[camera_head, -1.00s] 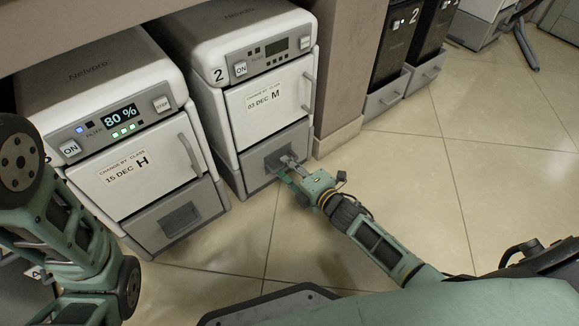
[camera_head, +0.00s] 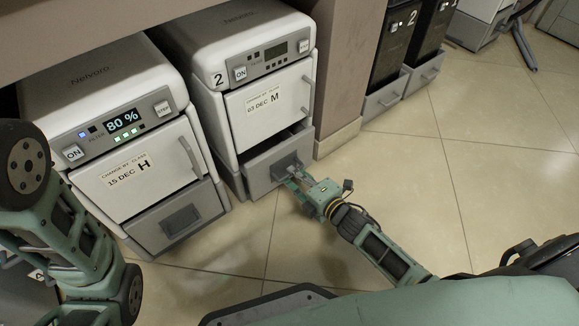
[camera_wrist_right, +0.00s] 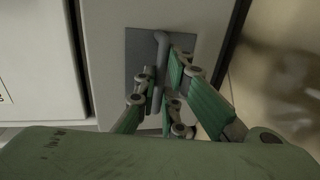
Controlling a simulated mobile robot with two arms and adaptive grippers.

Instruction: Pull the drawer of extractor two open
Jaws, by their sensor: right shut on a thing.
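Extractor two (camera_head: 232,62) is the white and grey unit marked 2 in the head view, with a note "03 DEC M" on its door. Its grey drawer (camera_head: 262,172) at the bottom stands partly open, with a dark gap above its front. My right gripper (camera_head: 294,176) is at the middle of the drawer front, shut on the drawer handle. In the right wrist view the handle (camera_wrist_right: 161,50) is an upright bar over a dark recessed plate, between the fingers (camera_wrist_right: 163,95). My left arm shows at the left edge, but its gripper is out of view.
Another extractor (camera_head: 100,90) with an "80 %" display stands to the left, its drawer (camera_head: 150,235) shut. A wall post (camera_head: 345,70) stands to the right, then dark bins (camera_head: 392,55). The tiled floor (camera_head: 450,190) in front is clear.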

